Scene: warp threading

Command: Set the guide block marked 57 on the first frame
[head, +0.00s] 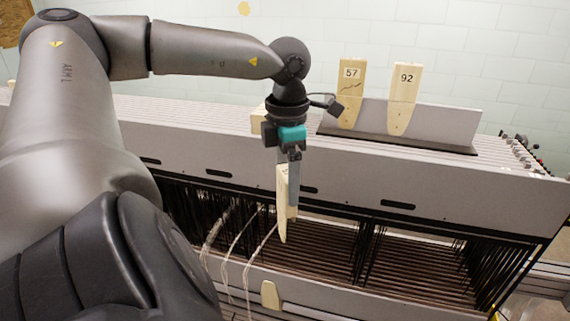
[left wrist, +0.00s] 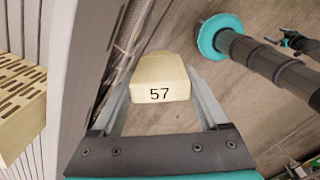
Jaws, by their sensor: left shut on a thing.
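My left gripper (head: 293,205) is shut on a pale wooden guide block (head: 283,205), which hangs upright and tapers downward in front of the loom. In the left wrist view the block (left wrist: 160,82) sits between the fingers and its end face reads 57. Another wooden piece labelled 57 (head: 351,92) stands in the grey rack on top of the loom, beside one labelled 92 (head: 404,98). The dark frames (head: 400,260) with thin black wires lie below the held block. I cannot tell which is the first frame, or whether the block touches any. My right gripper is not in view.
Pale threads (head: 235,250) hang in front of the frames, left of the block. A small wooden piece (head: 270,295) sits on the lower front beam. The grey loom beam (head: 430,185) runs close behind the gripper. A slotted wooden block (left wrist: 20,105) is at the left in the wrist view.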

